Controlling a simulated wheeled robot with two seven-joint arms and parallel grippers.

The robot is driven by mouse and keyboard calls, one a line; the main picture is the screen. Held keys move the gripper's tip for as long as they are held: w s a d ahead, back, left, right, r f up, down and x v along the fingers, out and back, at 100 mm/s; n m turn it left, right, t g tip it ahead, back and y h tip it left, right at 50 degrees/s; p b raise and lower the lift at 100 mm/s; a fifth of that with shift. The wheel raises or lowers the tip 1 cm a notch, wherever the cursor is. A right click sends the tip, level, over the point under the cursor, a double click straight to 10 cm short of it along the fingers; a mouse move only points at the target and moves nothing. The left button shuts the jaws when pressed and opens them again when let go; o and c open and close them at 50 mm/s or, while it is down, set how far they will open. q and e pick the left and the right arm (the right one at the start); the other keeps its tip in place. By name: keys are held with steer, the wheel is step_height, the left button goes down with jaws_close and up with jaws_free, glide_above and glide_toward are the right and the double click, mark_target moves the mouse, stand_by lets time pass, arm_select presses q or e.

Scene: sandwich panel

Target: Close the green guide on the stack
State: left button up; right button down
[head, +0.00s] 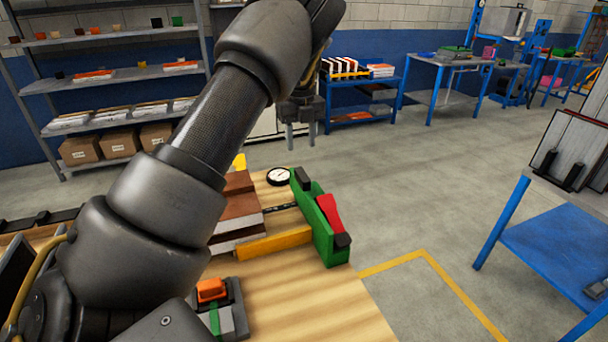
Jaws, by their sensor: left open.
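The green guide (319,222) stands upright on the wooden table, near its right edge, with a red handle (329,212) on its outer side. The stack (234,207) of brown and pale layers lies to its left, with a visible gap between them. A yellow bar (275,243) runs along the front of this gap. My left arm crosses in front and hides the left part of the stack. My left gripper (300,143) hangs beyond the table's far side in the picture, fingers down, open and empty, apart from the guide. My right gripper is out of view.
A round dial gauge (278,176) lies behind the gap. A fixture with an orange block (211,290) and a green strip sits at the front. The table's front right is bare wood. A blue bench (560,245) stands apart at right, across open floor.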

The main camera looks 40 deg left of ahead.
mark_target(302, 174)
arm_select(q)
step_height(302, 174, down, 11)
steer(key=shift+w+d+p, duration=0.15)
steer(key=shift+p, duration=0.35)
steer(key=shift+c, duration=0.2)
jaws_close()
